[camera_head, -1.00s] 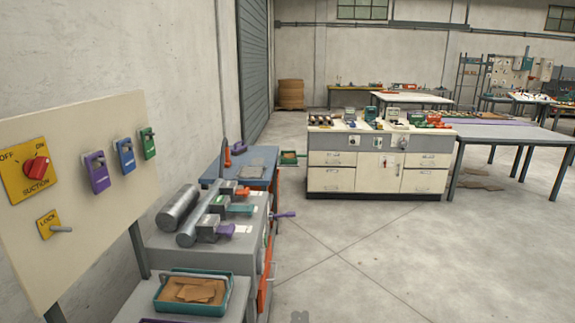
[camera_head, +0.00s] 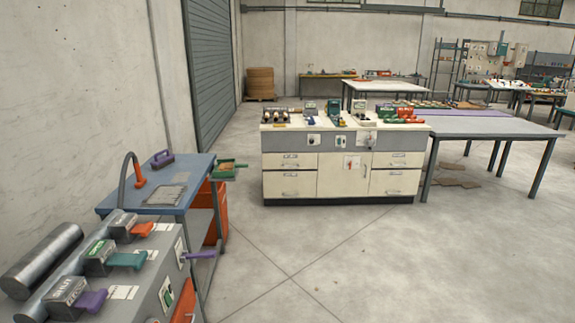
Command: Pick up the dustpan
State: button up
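I cannot pick out a dustpan for certain. A small green, tray-like thing (camera_head: 225,168) with a brown inside and a handle on its right sticks out at the right end of the blue-topped bench (camera_head: 185,170). It may be a dustpan, but it is too small to tell. My gripper is not in view.
A grey machine (camera_head: 140,275) with rollers and coloured levers stands at the lower left; a purple handle (camera_head: 200,255) juts from its right side. A white drawer cabinet (camera_head: 340,178) and a grey table (camera_head: 490,126) stand ahead. The floor (camera_head: 330,260) between is clear.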

aim_at(225, 168)
jog(key=i+u, duration=0.15)
jog(key=i, duration=0.85)
jog(key=i+l+u, duration=0.15)
jog(key=i, duration=0.85)
jog(key=i+j+u, duration=0.1)
jog(key=i+u, duration=0.35)
jog(key=i, duration=1.6)
jog(key=i+j, duration=0.2)
jog(key=i+z, duration=0.05)
